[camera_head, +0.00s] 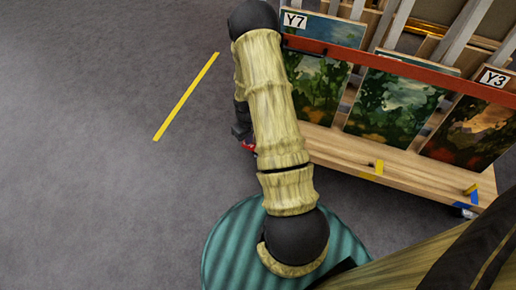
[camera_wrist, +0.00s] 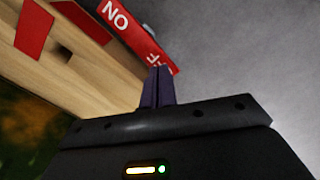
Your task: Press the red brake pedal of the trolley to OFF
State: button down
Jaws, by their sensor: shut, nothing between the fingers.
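The red brake pedal (camera_wrist: 138,35) shows in the wrist view, beside the trolley's wooden deck. White letters reading "NO" this way up, which is "ON" turned over, are at its upper left end. Part of another word is at its lower right end, close to my fingertips. My gripper (camera_wrist: 158,72) is shut and empty. Its tips overlap that lower end in the picture; I cannot tell whether they touch. In the head view only a small red piece of the pedal (camera_head: 249,146) shows, mostly hidden by my arm. The trolley (camera_head: 335,148) stands at the right.
The trolley carries several upright paintings (camera_head: 395,108) behind a red bar (camera_head: 375,61) with labels Y7 and Y3. Yellow (camera_head: 378,167) and blue marks are on its deck edge. A yellow floor line (camera_head: 187,97) lies left. The grey floor there is clear.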

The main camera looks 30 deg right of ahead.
jog(key=shift+f+b, duration=0.55)
jog(key=shift+f, duration=0.7)
dwell(1.0)
notch_tip(320, 180, up, 7)
jog(key=p, duration=0.7)
jog(key=shift+r, duration=0.1)
dwell(0.7)
